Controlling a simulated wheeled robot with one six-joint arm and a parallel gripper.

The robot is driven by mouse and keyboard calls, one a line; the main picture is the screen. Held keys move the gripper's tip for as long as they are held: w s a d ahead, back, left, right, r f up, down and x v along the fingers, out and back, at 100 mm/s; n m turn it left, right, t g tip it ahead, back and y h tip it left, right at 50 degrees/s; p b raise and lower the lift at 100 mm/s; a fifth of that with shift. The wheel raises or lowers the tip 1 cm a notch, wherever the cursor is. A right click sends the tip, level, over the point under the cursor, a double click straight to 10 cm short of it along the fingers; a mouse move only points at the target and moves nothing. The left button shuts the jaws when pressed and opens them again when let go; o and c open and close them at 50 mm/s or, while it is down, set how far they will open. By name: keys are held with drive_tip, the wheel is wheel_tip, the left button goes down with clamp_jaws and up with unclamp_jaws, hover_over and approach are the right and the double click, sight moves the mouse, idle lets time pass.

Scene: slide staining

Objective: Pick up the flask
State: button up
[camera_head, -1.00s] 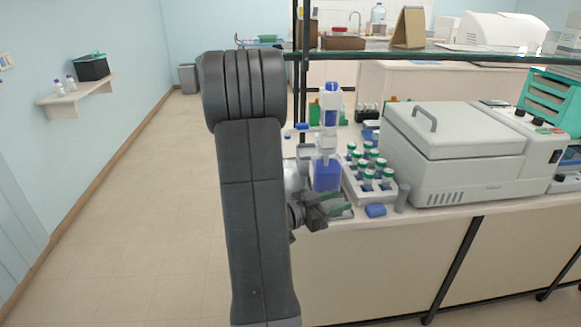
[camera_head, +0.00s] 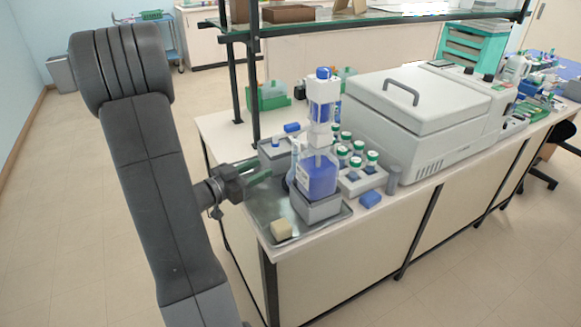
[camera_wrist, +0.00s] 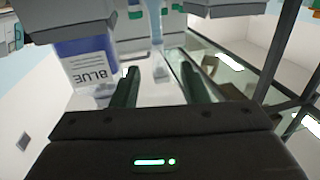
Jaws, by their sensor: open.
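A clear glass shape (camera_head: 295,155), which looks like the flask, stands partly hidden behind the left side of the blue-filled bottle (camera_head: 318,175) on the metal tray (camera_head: 262,208). My gripper (camera_head: 264,170) is open, low over the tray's left side, with its dark green fingers pointing toward the glass. In the wrist view the gripper (camera_wrist: 158,68) is open and its fingers are apart. A pale, see-through shape (camera_wrist: 157,40) shows beyond the gap between them. The bottle labelled BLUE (camera_wrist: 88,62) is left of the fingers. I cannot tell whether the fingers touch anything.
The bottle sits on a grey block (camera_head: 317,208). A rack of green-capped tubes (camera_head: 362,180) and a large grey machine (camera_head: 415,130) stand to the right. A cream block (camera_head: 281,229) lies at the tray's front. A black shelf post (camera_head: 253,75) rises behind.

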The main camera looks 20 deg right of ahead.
sight(295, 166)
drive_tip(key=p+x, duration=0.1)
drive_tip(key=x, duration=0.5)
drive_tip(key=p+x, duration=0.1)
drive_tip(key=x, duration=0.6)
drive_tip(key=shift+s, duration=0.25)
drive_tip(key=c, duration=0.8)
